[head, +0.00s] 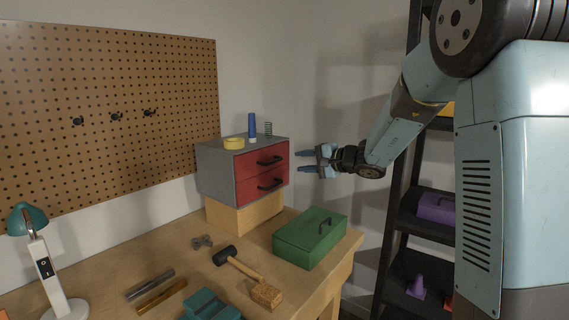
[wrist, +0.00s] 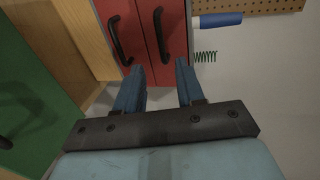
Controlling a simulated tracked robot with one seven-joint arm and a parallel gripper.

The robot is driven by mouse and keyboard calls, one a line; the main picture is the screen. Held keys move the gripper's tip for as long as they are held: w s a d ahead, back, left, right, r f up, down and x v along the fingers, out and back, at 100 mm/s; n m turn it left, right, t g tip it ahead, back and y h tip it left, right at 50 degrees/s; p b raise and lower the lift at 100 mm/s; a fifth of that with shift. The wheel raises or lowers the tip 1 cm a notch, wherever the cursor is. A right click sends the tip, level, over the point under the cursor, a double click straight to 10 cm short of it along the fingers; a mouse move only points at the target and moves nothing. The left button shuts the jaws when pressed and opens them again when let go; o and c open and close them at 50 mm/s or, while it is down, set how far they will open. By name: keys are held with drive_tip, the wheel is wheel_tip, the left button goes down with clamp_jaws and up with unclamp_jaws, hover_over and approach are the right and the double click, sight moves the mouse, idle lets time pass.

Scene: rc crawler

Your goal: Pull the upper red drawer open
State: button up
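A grey cabinet (head: 217,170) with two red drawers stands on a wooden block at the back of the bench. The upper red drawer (head: 256,163) is shut and has a black handle (head: 270,161). The lower red drawer (head: 258,188) is also shut. My gripper (head: 301,161) is open and empty, to the right of the drawer fronts with a gap between. In the wrist view, the picture is turned sideways; the upper drawer's handle (wrist: 161,36) lies ahead of the space between my two blue fingers (wrist: 158,80).
A yellow tape roll (head: 234,143), a blue-handled tool (head: 252,125) and a green spring (head: 268,129) are on the cabinet top. A green box (head: 310,238) stands below my gripper, near the bench edge. A mallet (head: 247,272) lies in front; a dark shelf (head: 405,220) stands right.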

drive_tip(key=x, duration=1)
clamp_jaws()
drive_tip(key=shift+s+f, duration=0.1)
idle(0.4)
